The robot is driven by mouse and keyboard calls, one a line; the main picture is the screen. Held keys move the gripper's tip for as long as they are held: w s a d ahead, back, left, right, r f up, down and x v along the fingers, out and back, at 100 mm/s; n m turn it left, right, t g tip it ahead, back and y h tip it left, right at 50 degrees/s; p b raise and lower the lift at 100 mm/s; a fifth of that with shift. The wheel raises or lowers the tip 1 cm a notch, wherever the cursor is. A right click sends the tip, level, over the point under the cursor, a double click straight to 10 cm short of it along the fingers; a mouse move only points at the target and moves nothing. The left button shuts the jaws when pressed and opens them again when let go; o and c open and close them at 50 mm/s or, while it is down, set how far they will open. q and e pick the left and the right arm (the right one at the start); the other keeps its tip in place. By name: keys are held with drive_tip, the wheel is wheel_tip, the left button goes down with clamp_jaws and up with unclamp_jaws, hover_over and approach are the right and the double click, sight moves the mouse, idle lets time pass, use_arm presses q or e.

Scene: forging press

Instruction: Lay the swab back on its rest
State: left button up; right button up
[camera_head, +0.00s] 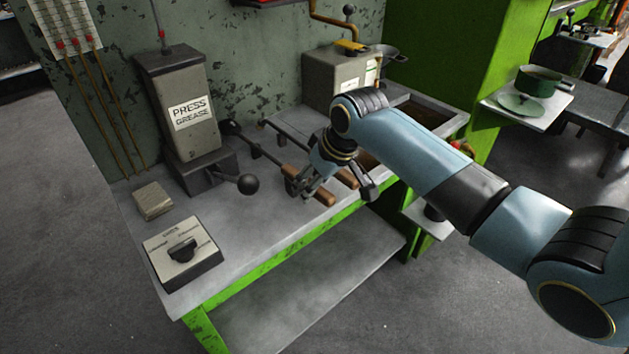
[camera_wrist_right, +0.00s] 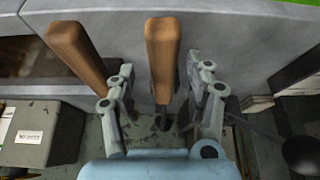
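Two tools with wooden handles and dark rods lie side by side on the grey bench; I cannot tell for sure which is the swab. The left one's handle (camera_head: 323,197) shows in the middle of the right wrist view (camera_wrist_right: 162,55). The other handle (camera_head: 347,179) is at the left there (camera_wrist_right: 75,50). My right gripper (camera_head: 335,190) is open above the handles. In the right wrist view its fingers (camera_wrist_right: 163,95) stand either side of the middle handle, with no clear grip on it. The rest cannot be made out clearly. My left gripper is not in view.
A dial box (camera_head: 183,252) and a small tan block (camera_head: 153,200) are near the left edge. A grey box (camera_head: 335,80) stands at the back. The front-middle of the bench is clear.

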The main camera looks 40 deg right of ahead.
drive_tip(key=shift+a, duration=0.1)
drive_tip(key=shift+r, duration=0.1)
drive_tip(key=a+v, duration=0.1)
drive_tip(key=v, duration=1.1)
drive_tip(key=s+f+m+g+b, duration=0.1)
drive_tip(key=s+f+g+b, duration=0.15)
drive_tip(key=s+f, duration=0.7)
drive_tip(key=s+d+f+m+g+b, duration=0.1)
drive_tip(key=s+f+b, duration=0.25)
drive_tip(key=f, duration=1.35)
drive_tip(key=s+f+g+b, duration=0.1)
drive_tip(key=s+f+b, duration=0.35)
drive_tip(key=f, duration=0.85)
drive_tip(key=s+f+b, duration=0.1)
drive_tip(key=s+f, duration=0.8)
drive_tip(key=s, duration=0.3)
drive_tip(key=s+f+h+b, duration=0.1)
drive_tip(key=s+f+b, duration=0.1)
drive_tip(key=s+f, duration=0.8)
drive_tip(key=shift+s+a+n+b, duration=0.3)
drive_tip(key=shift+s+a+n, duration=0.15)
drive_tip(key=shift+s, duration=0.65)
